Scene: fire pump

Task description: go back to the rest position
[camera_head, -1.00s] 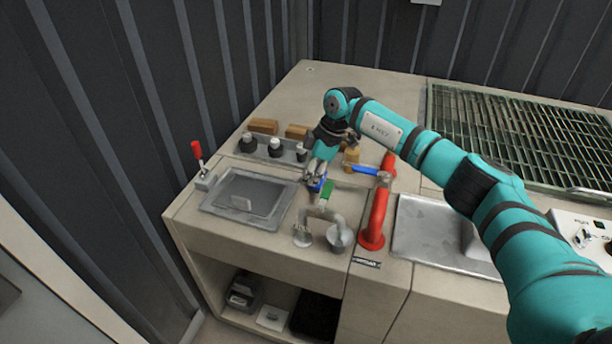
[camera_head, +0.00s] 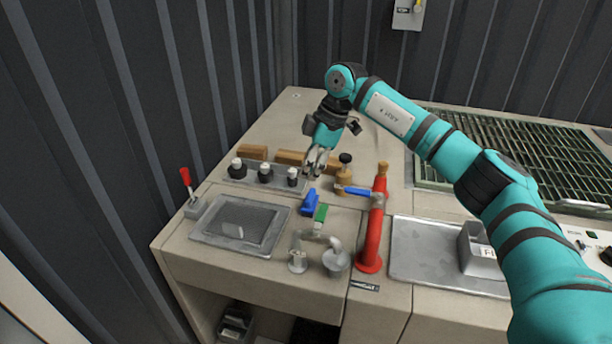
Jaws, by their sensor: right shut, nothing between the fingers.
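My right gripper (camera_head: 315,160) hangs above the counter, apart from everything, with its fingers shut and empty. A small blue block-shaped part (camera_head: 310,203) sits below it, behind a green part (camera_head: 321,213) on the grey pipe fitting (camera_head: 318,240). The red pipe (camera_head: 374,225) with a blue lever (camera_head: 352,191) stands to the right of them. My left gripper is not in view.
A tray with several black-and-white knobs (camera_head: 265,173) lies left of the gripper. A red-handled lever (camera_head: 187,182) stands at the left edge. A recessed metal panel (camera_head: 240,222), a brass valve (camera_head: 345,178) and a green grating (camera_head: 520,160) are on the counter.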

